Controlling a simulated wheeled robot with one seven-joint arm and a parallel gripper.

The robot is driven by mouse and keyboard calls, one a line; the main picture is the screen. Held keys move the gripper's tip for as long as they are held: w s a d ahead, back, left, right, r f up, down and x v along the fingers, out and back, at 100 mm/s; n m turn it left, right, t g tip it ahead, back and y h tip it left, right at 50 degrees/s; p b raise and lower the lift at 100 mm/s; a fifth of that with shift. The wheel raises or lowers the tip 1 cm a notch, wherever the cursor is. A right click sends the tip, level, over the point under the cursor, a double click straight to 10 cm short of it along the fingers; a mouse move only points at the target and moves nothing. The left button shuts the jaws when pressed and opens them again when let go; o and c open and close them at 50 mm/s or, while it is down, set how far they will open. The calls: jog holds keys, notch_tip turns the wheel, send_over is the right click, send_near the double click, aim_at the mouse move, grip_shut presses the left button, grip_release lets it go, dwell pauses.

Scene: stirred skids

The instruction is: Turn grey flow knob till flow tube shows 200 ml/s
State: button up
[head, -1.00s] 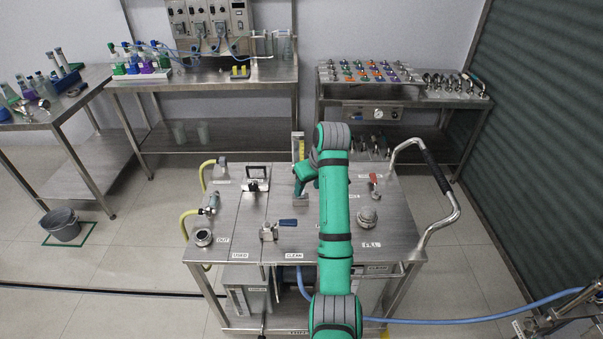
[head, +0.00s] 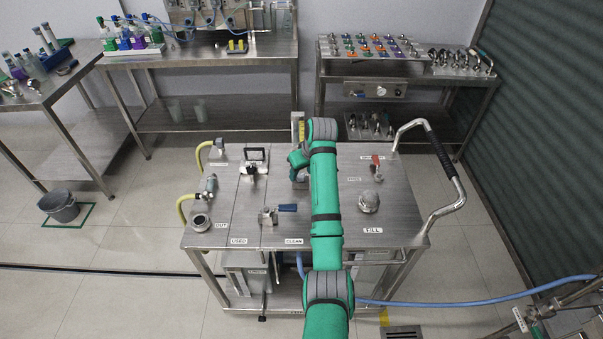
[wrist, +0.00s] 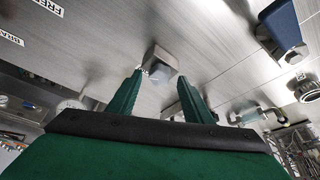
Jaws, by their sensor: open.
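The grey flow knob (wrist: 163,56) is a small blocky grey piece on the steel skid top. In the wrist view it lies just beyond and between the fingertips of my gripper (wrist: 158,84). The green fingers are apart, one on each side. I cannot tell whether either finger touches it. In the head view my arm hides most of the gripper and the knob. The flow tube (head: 298,122) is a slim upright pale tube with a yellowish part, standing at the skid's back edge beside my arm. Its reading is too small to tell.
A blue-handled valve (head: 287,208) stands left of my arm, with a black-handled clamp (head: 255,160) behind it. A red-handled valve (head: 377,167) and a round fill cap (head: 369,201) are to the right. A curved push handle (head: 441,155) rises at the skid's right side.

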jog(key=shift+w+a+f, duration=0.1)
jog(key=shift+w+f, duration=0.15)
jog(key=shift+f, duration=0.35)
jog(key=c, duration=1.1)
jog(key=shift+m, duration=0.3)
jog(key=m, duration=0.1)
jog(key=m+h, duration=0.1)
jog(key=m, duration=0.1)
jog(key=m+h, duration=0.1)
jog(key=m, duration=0.1)
jog(key=shift+a+t, duration=0.3)
jog(key=m+h, duration=0.2)
jog(key=m, duration=0.3)
jog(key=shift+a+m, duration=0.1)
jog(key=shift+m, duration=0.2)
